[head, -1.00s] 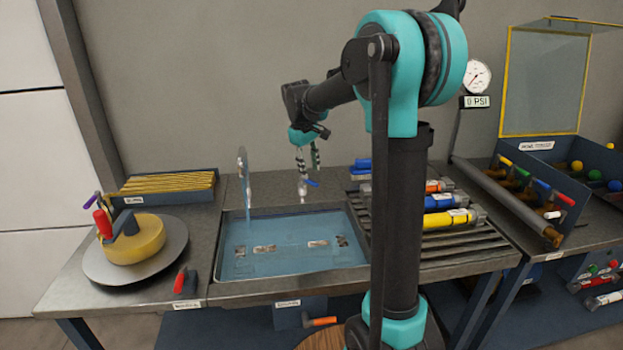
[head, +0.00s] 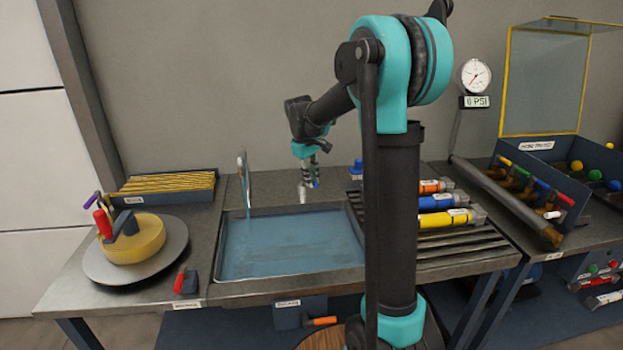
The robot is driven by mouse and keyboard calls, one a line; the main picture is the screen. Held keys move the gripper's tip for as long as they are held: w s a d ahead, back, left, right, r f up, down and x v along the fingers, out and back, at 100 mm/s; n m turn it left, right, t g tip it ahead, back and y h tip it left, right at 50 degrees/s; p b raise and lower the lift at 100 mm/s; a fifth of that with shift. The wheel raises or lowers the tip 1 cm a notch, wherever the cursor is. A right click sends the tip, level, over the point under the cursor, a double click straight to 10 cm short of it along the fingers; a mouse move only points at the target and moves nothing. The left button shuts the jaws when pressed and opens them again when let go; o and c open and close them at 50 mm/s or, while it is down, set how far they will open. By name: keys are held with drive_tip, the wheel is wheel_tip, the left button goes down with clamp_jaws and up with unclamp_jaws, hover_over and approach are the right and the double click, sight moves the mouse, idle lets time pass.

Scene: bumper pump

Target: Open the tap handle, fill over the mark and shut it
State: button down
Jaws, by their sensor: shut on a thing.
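The sink basin (head: 286,283) is set into the metal bench and holds blue water (head: 290,246). The curved metal spout (head: 242,170) stands at its back left, with what looks like a thin bluish stream below it. The tap handle (head: 316,184) is a small blue lever on a metal base (head: 303,195) behind the basin. My gripper (head: 309,178) points down and is shut on the tap handle, hiding most of it. I cannot make out a fill mark.
Blue, yellow and orange cylinders (head: 447,218) lie on a slatted rack right of the basin. A round turntable (head: 100,268) with a yellow piece stands at left. A tray of yellow rods (head: 165,185) sits behind it. A gauge (head: 475,75) stands at right.

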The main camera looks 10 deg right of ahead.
drive_tip(key=shift+d, duration=0.1)
idle(0.5)
drive_tip(key=n, duration=0.1)
drive_tip(key=w+d+n, duration=0.1)
drive_tip(key=n, duration=0.1)
drive_tip(key=shift+t, duration=0.3)
drive_tip(key=n, duration=0.1)
drive_tip(key=w+n, duration=0.1)
drive_tip(key=shift+d+n+y, duration=0.3)
drive_tip(key=shift+d+y, duration=0.05)
drive_tip(key=shift+y, duration=0.05)
drive_tip(key=shift+w+d+n+y, duration=0.15)
drive_tip(key=shift+w+n, duration=0.2)
drive_tip(key=shift+n, duration=0.5)
drive_tip(key=shift+w+d+n+y, duration=0.1)
drive_tip(key=shift+w+n+y, duration=0.2)
drive_tip(key=shift+n, duration=0.6)
drive_tip(key=shift+w+d+n+y, duration=0.1)
drive_tip(key=shift+w+n, duration=0.3)
drive_tip(key=shift+n, duration=0.45)
drive_tip(key=c, duration=1.5)
unclamp_jaws()
drive_tip(key=shift+r, duration=0.1)
